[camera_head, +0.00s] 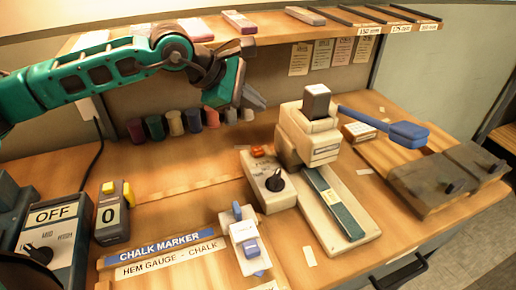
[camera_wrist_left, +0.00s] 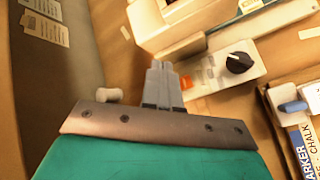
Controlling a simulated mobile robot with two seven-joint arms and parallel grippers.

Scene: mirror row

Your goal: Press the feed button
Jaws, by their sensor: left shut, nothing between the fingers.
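A cream control box (camera_head: 268,184) on the bench has an orange-red button (camera_head: 258,152) at its back and a black knob (camera_head: 274,183). No label reading "feed" is legible, so I cannot tell for certain that this is the feed button. The box (camera_wrist_left: 213,75) and knob (camera_wrist_left: 238,62) also show in the left wrist view, with a bit of orange (camera_wrist_left: 187,82) beside the fingers. My left gripper (camera_head: 254,98) is shut and empty, above and behind the box, apart from it. It also shows in the wrist view (camera_wrist_left: 161,70). My right gripper is out of view.
A cream press (camera_head: 308,138) with a blue lever (camera_head: 408,133) stands right of the box. A counter (camera_head: 112,213) with yellow parts and a box marked OFF (camera_head: 52,240) stand left. Thread spools (camera_head: 175,123) line the back under a shelf (camera_head: 270,35).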

